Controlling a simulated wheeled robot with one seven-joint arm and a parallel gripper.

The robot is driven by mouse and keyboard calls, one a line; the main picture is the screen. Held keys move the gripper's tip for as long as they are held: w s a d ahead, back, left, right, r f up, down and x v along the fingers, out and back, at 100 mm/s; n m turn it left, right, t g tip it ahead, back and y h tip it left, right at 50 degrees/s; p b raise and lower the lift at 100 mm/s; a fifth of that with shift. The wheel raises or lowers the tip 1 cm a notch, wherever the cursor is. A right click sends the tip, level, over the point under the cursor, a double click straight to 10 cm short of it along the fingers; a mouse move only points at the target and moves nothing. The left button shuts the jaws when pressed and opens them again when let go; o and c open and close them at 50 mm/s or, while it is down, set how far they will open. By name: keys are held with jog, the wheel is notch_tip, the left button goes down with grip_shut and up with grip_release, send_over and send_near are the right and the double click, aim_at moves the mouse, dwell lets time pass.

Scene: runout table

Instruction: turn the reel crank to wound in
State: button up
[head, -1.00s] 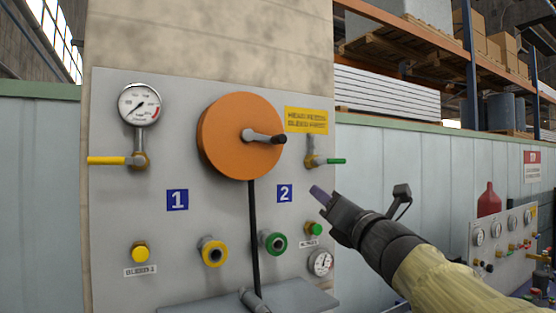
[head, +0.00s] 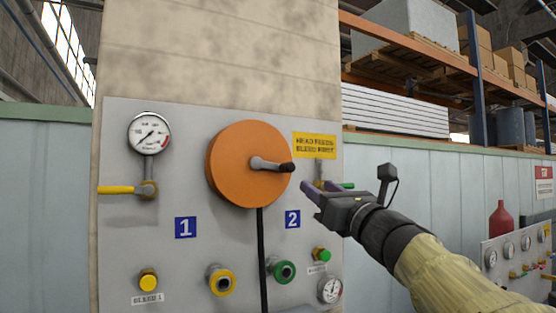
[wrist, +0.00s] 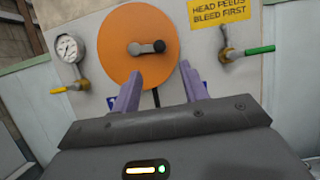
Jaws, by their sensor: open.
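The orange reel (head: 232,176) is a round disc on the grey panel, and a black hose hangs from it. Its crank (head: 268,165) is a short grey arm at the reel's centre, pointing right, with a black knob (head: 287,168) at its end. In the wrist view the reel (wrist: 128,65) and the crank knob (wrist: 158,46) show ahead, beyond the fingers. My gripper (head: 312,190) is open and empty, right of the knob and a little below it, apart from it. In the wrist view my gripper (wrist: 161,85) shows two purple fingers spread apart.
The panel holds a gauge (head: 150,133), a yellow-handled valve (head: 122,190), a green-handled valve (wrist: 250,51) and a yellow sign (head: 315,146). Yellow (head: 220,280) and green (head: 285,272) ports sit below the reel. Shelving with pallets stands behind on the right.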

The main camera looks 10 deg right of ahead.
aim_at(292, 168)
jog(key=p+x, duration=0.7)
jog(key=x, duration=0.5)
jog(key=shift+w+r, duration=0.1)
jog(key=shift+w, duration=0.25)
jog(key=shift+a, duration=0.1)
grip_shut()
